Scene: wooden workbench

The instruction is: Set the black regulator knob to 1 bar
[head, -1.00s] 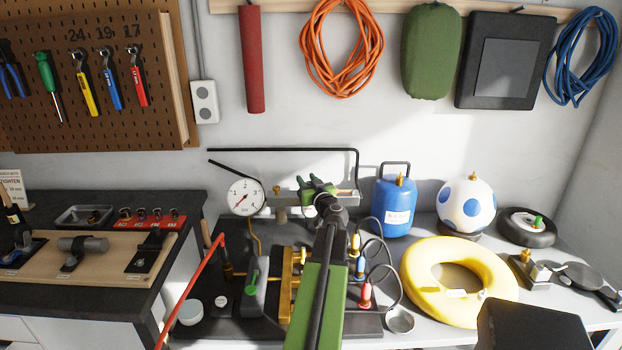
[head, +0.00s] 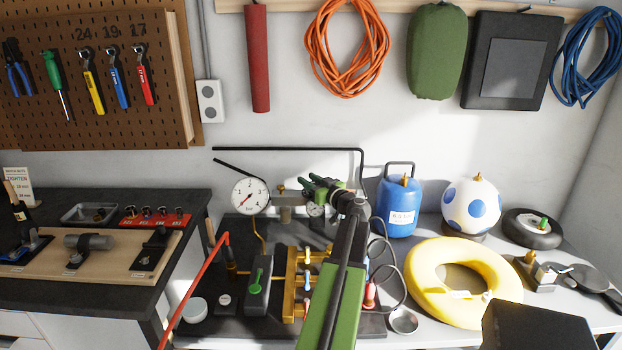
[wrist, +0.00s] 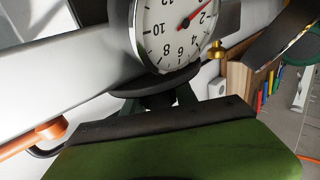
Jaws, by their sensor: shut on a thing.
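My gripper (head: 324,187) is at the regulator on the back of the bench, in front of the wall. In the wrist view my green jaws (wrist: 155,112) close around a dark part below the small gauge, which I take for the black regulator knob (wrist: 158,99); it is mostly hidden. The small gauge (wrist: 172,32) has a white dial with numbers including 2 to 10 and a red needle near 2. It also shows partly below my gripper in the head view (head: 315,210). The large bar gauge (head: 250,196) stands left, its red needle pointing to the lower left.
A yellow manifold (head: 292,283) and a green-levered valve (head: 258,285) stand in front. A blue tank (head: 398,208), a yellow ring (head: 417,297) and a spotted ball (head: 471,206) are to the right. A red bar (head: 193,290) slants up at the left.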

